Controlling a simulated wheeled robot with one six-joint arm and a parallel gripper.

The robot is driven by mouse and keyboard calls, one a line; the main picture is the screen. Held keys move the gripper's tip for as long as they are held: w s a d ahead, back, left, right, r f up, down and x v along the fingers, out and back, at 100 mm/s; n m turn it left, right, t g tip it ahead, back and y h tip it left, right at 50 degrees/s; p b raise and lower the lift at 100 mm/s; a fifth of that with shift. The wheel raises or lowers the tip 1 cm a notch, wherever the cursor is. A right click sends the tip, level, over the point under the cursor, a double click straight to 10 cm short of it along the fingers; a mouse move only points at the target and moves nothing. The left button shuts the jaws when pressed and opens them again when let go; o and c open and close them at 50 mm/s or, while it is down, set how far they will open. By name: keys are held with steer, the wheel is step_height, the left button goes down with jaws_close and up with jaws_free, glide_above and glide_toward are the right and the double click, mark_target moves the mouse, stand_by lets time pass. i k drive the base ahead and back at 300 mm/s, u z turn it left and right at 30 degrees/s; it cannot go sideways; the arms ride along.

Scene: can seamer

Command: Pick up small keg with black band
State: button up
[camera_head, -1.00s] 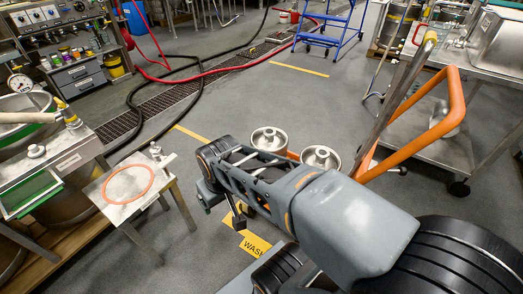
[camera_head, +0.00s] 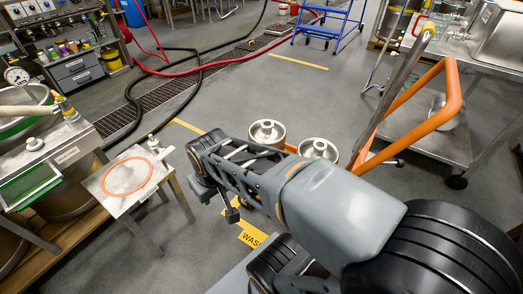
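Two small silvery kegs stand behind my arm, one at the left (camera_head: 267,131) and one at the right (camera_head: 319,148). Their round tops with recessed centres show, but my arm hides much of their lower sides. No black band can be made out on either keg. My arm reaches from the lower right toward the middle left and bends downward at its far end. Part of my gripper (camera_head: 232,214) seems to show as a small dark piece below the arm, above the floor. Its fingers are not clear, and nothing is seen held in it.
An orange-handled cart frame (camera_head: 452,90) stands right of the kegs, near a steel table (camera_head: 440,137). A small steel stand with an orange ring (camera_head: 127,176) is at the left. Hoses (camera_head: 196,92) lie farther back. The middle floor is clear.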

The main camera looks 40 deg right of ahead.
mark_target(270, 133)
steer(key=u, duration=1.25)
steer(key=i, duration=1)
steer(key=z, duration=3.35)
steer(key=i, duration=0.5)
steer(key=z, duration=0.05)
